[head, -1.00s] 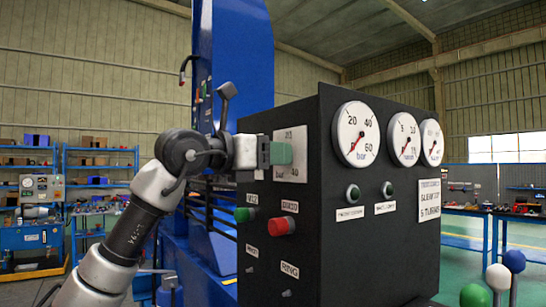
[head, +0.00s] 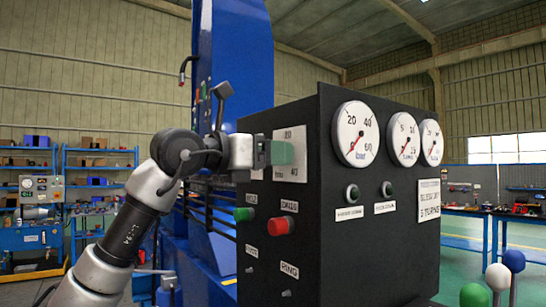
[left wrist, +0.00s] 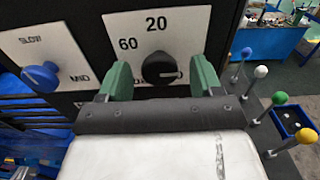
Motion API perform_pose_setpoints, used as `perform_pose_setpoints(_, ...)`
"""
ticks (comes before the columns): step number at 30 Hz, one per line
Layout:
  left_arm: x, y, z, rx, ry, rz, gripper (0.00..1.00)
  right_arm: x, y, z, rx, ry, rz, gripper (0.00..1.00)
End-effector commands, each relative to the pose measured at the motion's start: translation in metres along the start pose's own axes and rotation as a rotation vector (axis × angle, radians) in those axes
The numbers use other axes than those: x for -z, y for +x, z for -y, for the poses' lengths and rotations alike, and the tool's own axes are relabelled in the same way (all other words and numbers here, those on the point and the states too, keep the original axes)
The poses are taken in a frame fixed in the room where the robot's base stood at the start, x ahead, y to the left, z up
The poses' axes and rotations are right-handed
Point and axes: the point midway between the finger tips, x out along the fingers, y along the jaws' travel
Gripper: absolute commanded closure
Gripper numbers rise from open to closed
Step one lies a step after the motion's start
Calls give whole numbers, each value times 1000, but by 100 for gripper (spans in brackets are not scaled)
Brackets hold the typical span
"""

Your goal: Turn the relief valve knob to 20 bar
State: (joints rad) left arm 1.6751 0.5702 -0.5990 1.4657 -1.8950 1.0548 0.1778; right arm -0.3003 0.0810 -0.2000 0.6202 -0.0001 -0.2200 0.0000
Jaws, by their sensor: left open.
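The relief valve knob (left wrist: 160,68) is a round black knob on a white plate in the left wrist view. The plate (left wrist: 192,24) shows "20" above the knob and "60" at its upper left; lower markings are partly hidden. I cannot clearly read where the knob points. My left gripper (left wrist: 161,72) is open, with one green finger on each side of the knob and visible gaps. In the head view the left gripper (head: 282,153) is at the plate (head: 291,133) on the black console's left face and hides the knob. My right gripper is not in view.
The black console (head: 355,260) carries several gauges; the large gauge (head: 357,134) has its needle at lower left. A green button (head: 244,214) and a red button (head: 282,227) are below the gripper. A blue knob (left wrist: 40,77) on another plate is left of the left gripper.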

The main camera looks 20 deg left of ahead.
Motion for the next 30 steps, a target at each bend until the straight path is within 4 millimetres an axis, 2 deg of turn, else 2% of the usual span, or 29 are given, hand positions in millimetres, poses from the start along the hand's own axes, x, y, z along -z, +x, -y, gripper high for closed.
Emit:
perform_pose_setpoints(9, 3, -61, -1, -4, 2, 3, 35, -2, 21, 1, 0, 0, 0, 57)
perform_pose_setpoints(15, 2, -91, 0, -2, 0, -1, 35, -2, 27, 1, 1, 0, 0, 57)
perform_pose_setpoints(21, 1, -101, 0, 0, -1, -1, 35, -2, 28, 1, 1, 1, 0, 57)
perform_pose_setpoints(30, 1, -101, 0, 0, -1, -1, 35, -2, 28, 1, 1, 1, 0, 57)
